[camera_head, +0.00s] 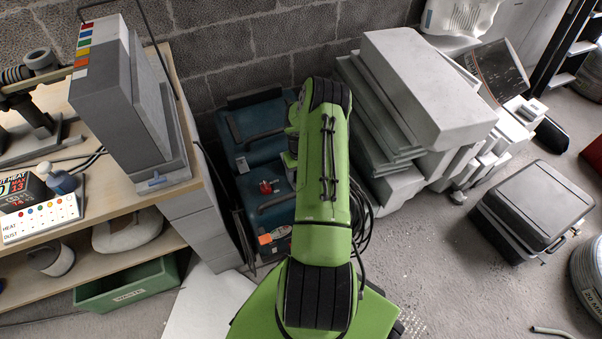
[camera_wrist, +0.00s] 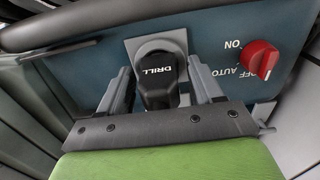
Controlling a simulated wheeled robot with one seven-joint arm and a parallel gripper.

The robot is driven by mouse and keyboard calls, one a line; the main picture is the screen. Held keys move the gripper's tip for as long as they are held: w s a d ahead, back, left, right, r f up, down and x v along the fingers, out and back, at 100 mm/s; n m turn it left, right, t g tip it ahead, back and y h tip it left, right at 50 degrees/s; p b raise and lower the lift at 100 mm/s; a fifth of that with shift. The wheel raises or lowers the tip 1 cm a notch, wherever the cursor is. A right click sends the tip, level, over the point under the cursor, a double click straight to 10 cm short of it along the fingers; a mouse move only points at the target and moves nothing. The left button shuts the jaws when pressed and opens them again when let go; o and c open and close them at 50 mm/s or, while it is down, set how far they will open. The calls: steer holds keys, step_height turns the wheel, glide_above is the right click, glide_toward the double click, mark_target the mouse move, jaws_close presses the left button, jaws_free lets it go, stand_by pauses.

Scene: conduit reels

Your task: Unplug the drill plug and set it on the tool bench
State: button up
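The black drill plug (camera_wrist: 157,72), lettered DRILL, sits in a light grey socket plate (camera_wrist: 134,45) on a teal panel. My gripper (camera_wrist: 158,66) is open, with one finger on each side of the plug. Narrow gaps seem to show between fingers and plug; contact cannot be told for sure. In the head view my green arm hides the gripper and plug. The teal unit (camera_head: 234,123) stands on the floor against the wall. The wooden tool bench (camera_head: 139,196) is at the left, carrying a tall grey machine and tools.
A red knob (camera_wrist: 260,58) marked ON, OFF, AUTO is right of the plug. A tall grey machine (camera_head: 122,95) stands at the bench's right end. Grey slabs (camera_head: 400,95) stand right of my arm.

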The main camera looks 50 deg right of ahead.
jaws_close()
steer(key=shift+r+p, duration=2)
steer(key=shift+r, duration=1)
